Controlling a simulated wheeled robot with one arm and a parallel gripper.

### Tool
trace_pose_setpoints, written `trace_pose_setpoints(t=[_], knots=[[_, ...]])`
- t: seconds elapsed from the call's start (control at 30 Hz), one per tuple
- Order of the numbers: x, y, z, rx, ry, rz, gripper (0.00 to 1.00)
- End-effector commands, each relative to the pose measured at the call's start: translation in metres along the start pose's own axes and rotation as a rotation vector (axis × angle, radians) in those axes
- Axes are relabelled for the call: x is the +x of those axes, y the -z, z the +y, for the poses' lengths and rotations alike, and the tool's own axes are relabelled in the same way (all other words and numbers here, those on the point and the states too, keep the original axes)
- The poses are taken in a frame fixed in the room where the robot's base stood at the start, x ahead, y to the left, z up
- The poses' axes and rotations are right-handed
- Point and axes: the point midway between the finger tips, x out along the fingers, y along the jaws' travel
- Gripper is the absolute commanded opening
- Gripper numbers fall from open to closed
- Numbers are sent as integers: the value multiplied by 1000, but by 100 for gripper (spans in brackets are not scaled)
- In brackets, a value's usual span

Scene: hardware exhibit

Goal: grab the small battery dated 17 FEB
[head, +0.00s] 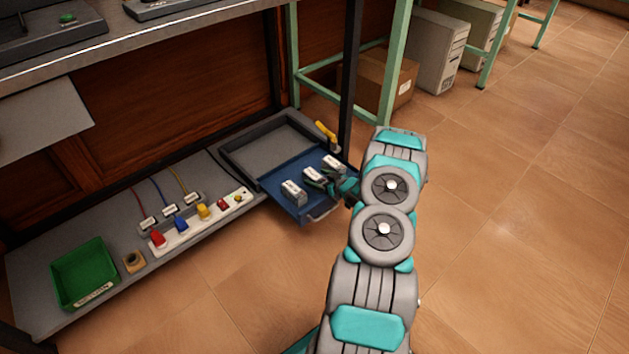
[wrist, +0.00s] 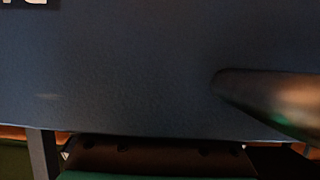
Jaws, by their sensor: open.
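Three small pale batteries lie in a row in the blue drawer (head: 271,181): a left one (head: 293,190), a middle one (head: 313,175) and a far right one (head: 334,163). Their dates are too small to read, so I cannot tell which says 17 FEB. My gripper (head: 319,182) is open, low over the drawer, close by the right side of the middle battery. I cannot tell whether it touches it. In the wrist view one dark finger shows at the right above the blue drawer floor (wrist: 130,85). A cut-off white label with dark lettering (wrist: 22,2) shows at the top left.
The drawer's front handle (head: 322,213) faces the open floor. A grey tray (head: 275,146) and a yellow handle (head: 325,133) lie behind. To the left are a power strip (head: 188,235) with coloured plugs and a green bin (head: 85,273). A table leg (head: 349,75) stands close behind.

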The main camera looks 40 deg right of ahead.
Motion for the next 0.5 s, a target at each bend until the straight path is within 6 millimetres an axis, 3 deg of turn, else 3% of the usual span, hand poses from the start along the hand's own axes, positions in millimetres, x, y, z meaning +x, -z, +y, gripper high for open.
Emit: trace_pose_setpoints(t=[0.13, 0.37, 0.5], knots=[[19, 0, -1, -2, 1, 1, 90], [21, 0, 0, 0, -1, 1, 90], [21, 0, 0, 0, -1, 1, 75]])
